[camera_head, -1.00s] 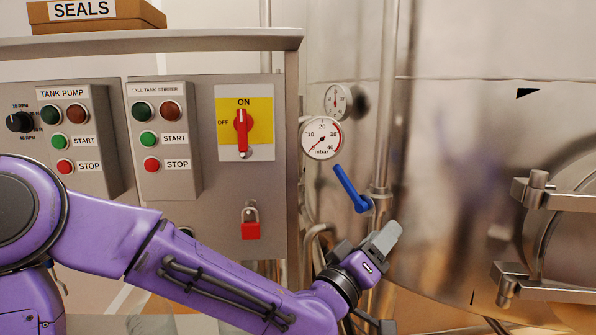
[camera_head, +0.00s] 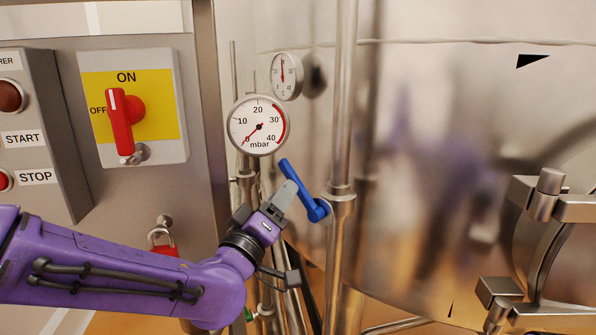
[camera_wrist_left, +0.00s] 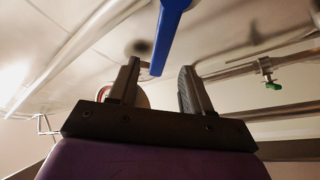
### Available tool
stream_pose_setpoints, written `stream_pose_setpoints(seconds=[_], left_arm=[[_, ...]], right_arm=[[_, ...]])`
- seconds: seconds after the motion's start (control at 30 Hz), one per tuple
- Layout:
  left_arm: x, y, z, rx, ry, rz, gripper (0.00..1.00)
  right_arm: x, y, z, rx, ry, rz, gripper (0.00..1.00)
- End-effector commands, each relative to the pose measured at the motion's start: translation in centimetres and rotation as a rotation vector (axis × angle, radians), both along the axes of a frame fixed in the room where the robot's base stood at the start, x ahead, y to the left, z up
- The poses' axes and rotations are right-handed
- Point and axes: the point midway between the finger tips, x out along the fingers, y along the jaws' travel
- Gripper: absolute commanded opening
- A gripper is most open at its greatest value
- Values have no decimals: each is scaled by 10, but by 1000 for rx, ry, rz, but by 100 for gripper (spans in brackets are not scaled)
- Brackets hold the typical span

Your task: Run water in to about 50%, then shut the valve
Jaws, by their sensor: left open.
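The blue valve handle (camera_head: 300,188) is on the vertical steel pipe in front of the tank, tilted with its free end up and to the left. My left gripper (camera_head: 285,197) is at the handle, its visible finger overlapping it in the head view. In the left wrist view the two fingers (camera_wrist_left: 158,88) are apart, and the blue handle (camera_wrist_left: 167,40) comes down from the top with its end between or just beyond them. I cannot tell whether they touch. The mbar gauge (camera_head: 258,125) above has its needle near 0. My right gripper is not in view.
The steel tank (camera_head: 440,160) fills the right side, with hinge fittings (camera_head: 550,205) at far right. A panel at left carries a red switch (camera_head: 122,122) and a red padlock (camera_head: 163,243). A small temperature gauge (camera_head: 286,75) sits behind the mbar gauge. Thin pipes run below the gripper.

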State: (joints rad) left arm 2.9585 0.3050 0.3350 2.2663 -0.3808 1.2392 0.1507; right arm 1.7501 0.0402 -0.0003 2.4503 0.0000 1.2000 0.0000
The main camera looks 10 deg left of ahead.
Motion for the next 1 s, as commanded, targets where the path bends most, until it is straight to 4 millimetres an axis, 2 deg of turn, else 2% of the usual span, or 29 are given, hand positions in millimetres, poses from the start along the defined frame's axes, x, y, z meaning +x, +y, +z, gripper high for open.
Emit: stream_pose_setpoints(seconds=[0.2,0.23,0.4,0.53,0.77,0.8,0.93,1.0], left_arm=[[39,-7,9,8,-7,8,49],[46,-7,16,4,-3,8,49],[74,-15,25,0,1,5,49],[84,-17,26,0,-1,4,49],[85,-18,25,0,-1,3,49],[85,-19,25,0,-1,3,46],[85,-19,25,0,-1,2,3],[85,-19,25,0,-1,2,0]], right_arm=[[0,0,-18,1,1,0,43],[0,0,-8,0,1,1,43],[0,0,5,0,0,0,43],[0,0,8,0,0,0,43],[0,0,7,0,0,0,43],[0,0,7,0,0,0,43],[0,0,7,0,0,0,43],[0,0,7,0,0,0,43]])
